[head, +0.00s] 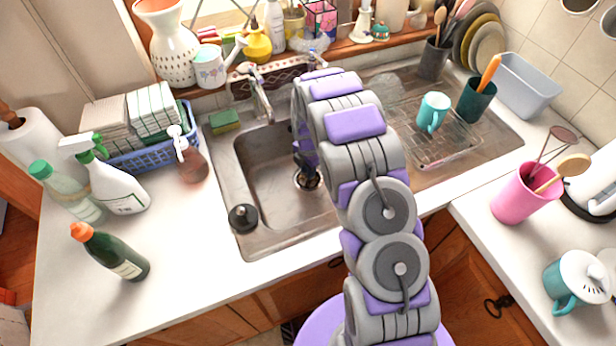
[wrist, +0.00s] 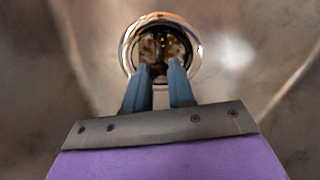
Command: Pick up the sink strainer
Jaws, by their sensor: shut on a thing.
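The sink strainer (wrist: 153,45) sits in the round metal drain at the bottom of the sink, with dark and brownish bits inside its bright rim. In the head view the drain area (head: 301,182) shows partly behind my gripper (head: 308,172). In the wrist view my gripper (wrist: 158,70) reaches down with its two blue fingertips at the near side of the strainer, closed on its small dark middle post. The strainer appears still seated in the drain. My arm hides part of the basin in the head view.
The steel sink basin (head: 252,160) has walls close around my gripper. A faucet (head: 261,98) stands behind it. A black stopper (head: 243,218) lies on the front left rim. A drainboard rack with a teal mug (head: 433,111) is at right. Several bottles stand on the left counter.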

